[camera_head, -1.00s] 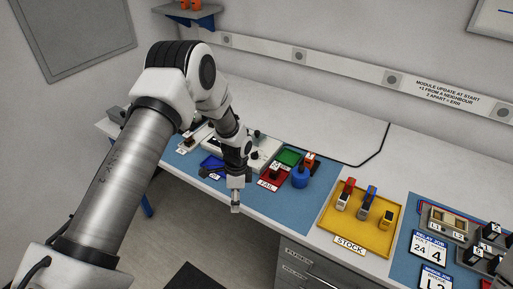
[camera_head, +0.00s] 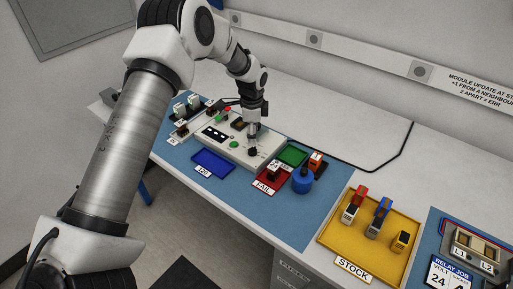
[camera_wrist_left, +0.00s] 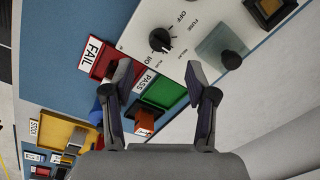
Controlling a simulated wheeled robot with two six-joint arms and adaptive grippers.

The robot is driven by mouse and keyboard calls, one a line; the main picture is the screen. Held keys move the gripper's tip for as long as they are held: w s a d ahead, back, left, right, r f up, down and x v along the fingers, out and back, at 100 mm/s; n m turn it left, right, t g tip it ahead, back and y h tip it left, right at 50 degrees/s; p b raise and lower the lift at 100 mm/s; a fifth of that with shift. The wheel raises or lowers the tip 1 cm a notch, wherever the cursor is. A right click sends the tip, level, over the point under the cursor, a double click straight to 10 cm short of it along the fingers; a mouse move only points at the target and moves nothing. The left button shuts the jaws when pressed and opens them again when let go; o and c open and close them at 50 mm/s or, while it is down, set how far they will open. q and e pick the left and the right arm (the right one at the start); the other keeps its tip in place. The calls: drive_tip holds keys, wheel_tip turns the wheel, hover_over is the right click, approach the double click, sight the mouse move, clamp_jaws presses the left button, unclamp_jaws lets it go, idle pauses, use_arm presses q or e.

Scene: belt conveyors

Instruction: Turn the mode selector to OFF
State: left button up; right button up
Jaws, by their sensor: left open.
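The mode selector is a black knob (camera_wrist_left: 160,40) on the white test panel (camera_wrist_left: 205,12), with OFF and other labels printed around it. I cannot tell for sure which label it points to. In the head view the knob (camera_head: 253,152) sits at the panel's right end, just below my left gripper (camera_head: 253,138). In the left wrist view my left gripper (camera_wrist_left: 168,82) is open and empty, its two fingers spread. The knob lies beyond the fingertips, toward the top of that picture, not between them. My right gripper is not in view.
Beside the panel are a red FAIL tray (camera_head: 268,178), a green PASS tray (camera_head: 292,156), a blue tray (camera_head: 213,164) and a blue round object (camera_head: 302,181). A clear cover with a black knob (camera_wrist_left: 231,60) is near the selector. A yellow STOCK tray (camera_head: 337,245) stands to the right.

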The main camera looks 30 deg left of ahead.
sight(253, 148)
use_arm(q)
drive_tip(key=f, duration=0.4)
drive_tip(key=f+p, duration=0.1)
drive_tip(key=f, duration=0.2)
drive_tip(key=shift+w+a, duration=0.15)
drive_tip(key=shift+w, duration=0.1)
drive_tip(key=shift+c, duration=0.3)
drive_tip(key=shift+s, duration=0.1)
clamp_jaws()
